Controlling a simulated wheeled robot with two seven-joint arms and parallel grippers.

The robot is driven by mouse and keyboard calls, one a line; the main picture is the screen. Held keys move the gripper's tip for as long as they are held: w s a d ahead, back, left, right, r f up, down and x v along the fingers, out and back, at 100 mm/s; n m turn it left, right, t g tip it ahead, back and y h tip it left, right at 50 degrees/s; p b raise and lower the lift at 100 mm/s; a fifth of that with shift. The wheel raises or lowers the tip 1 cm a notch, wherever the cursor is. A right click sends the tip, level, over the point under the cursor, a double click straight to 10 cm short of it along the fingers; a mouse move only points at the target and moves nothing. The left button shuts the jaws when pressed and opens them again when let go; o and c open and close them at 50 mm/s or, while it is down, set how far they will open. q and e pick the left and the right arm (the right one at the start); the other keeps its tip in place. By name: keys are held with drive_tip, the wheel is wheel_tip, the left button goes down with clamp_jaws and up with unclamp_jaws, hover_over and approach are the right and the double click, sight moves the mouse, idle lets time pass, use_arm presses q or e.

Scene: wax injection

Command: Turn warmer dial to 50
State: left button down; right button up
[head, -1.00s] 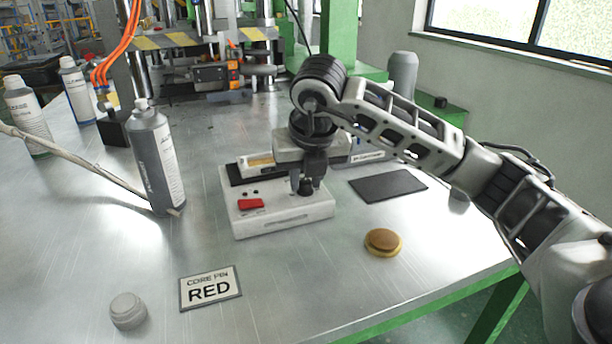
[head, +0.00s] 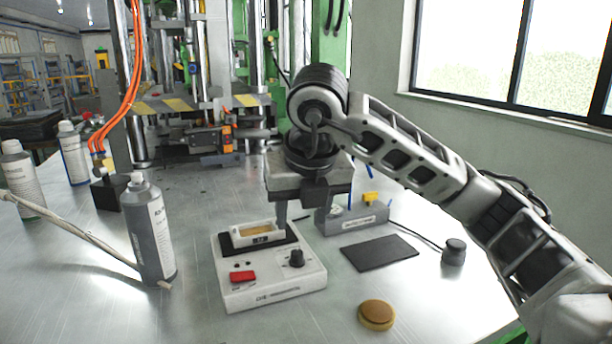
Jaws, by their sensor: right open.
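The wax warmer (head: 272,290) is a white box on the metal table, with a red switch (head: 243,277) on its left front and a black dial (head: 296,258) on its right. A tray with tan wax (head: 262,231) sits on its dark top plate. The dial stands uncovered, and its scale is too small to read. My right gripper (head: 298,205) is open and empty above and behind the dial, apart from it. My left gripper is out of view.
A spray bottle (head: 152,230) and a thin pale rod (head: 75,228) are left of the warmer. A grey box with a yellow part (head: 352,219), a dark pad (head: 380,252) and a round brown-topped piece (head: 376,314) are on the right. A press stands behind.

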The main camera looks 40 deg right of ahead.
use_arm(q)
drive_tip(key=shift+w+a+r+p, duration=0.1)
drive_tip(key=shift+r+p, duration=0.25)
drive_tip(key=shift+p, duration=0.5)
use_arm(e)
drive_tip(key=v, duration=0.6)
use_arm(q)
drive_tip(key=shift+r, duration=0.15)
use_arm(e)
drive_tip(key=shift+r, duration=0.15)
